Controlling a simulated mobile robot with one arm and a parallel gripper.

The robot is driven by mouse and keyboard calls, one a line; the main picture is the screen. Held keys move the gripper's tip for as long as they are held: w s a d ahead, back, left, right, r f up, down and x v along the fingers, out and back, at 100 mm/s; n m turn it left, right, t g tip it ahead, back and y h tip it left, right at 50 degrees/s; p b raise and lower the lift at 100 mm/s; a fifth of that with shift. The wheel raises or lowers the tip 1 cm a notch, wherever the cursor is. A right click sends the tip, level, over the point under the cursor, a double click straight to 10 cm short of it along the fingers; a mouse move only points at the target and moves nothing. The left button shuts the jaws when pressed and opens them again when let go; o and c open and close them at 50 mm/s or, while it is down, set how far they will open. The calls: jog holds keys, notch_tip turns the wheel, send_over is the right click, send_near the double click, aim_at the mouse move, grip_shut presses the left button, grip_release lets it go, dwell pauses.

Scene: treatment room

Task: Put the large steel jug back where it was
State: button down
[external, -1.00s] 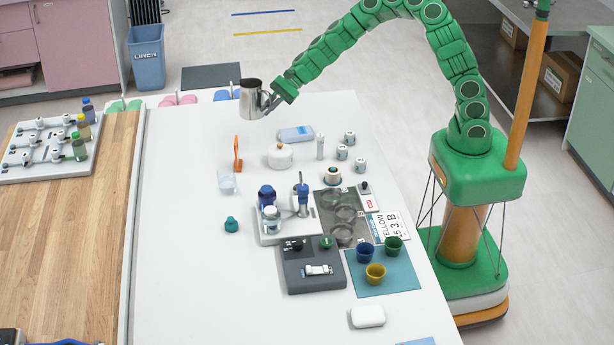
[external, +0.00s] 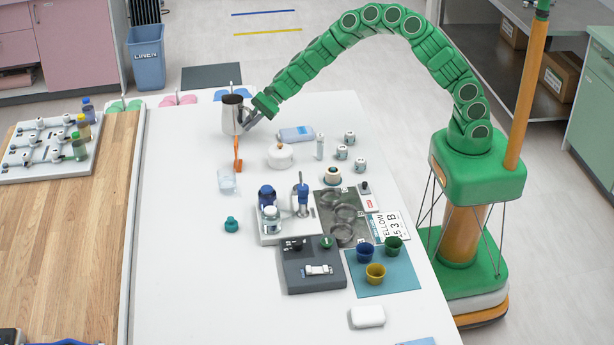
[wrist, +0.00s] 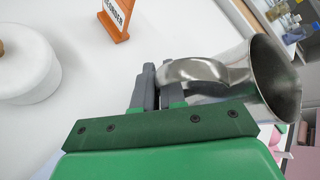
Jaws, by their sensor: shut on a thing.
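The large steel jug (external: 232,114) is near the far end of the white table (external: 190,280), upright or nearly so. From this angle I cannot tell whether its base touches the table. My gripper (external: 248,119) is shut on the jug's handle from the right side. In the wrist view my gripper's dark fingers (wrist: 158,88) pinch the handle (wrist: 195,70), and the jug's open mouth (wrist: 275,78) faces right.
An orange sign (external: 238,155) stands close in front of the jug. A white lidded pot (external: 280,156) and a pale blue pack (external: 296,134) are to the right. A clear cup (external: 227,180) is nearer. The table's left side is clear.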

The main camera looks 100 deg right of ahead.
jog(key=shift+w+f, duration=0.15)
jog(key=shift+f, duration=1.55)
jog(key=c, duration=1.2)
grip_release()
jog(key=shift+f, duration=0.1)
jog(key=shift+s+d+r, duration=0.2)
jog(key=shift+s+r, duration=0.05)
jog(key=shift+r, duration=0.1)
jog(key=v, duration=1.1)
jog(key=shift+s, duration=0.15)
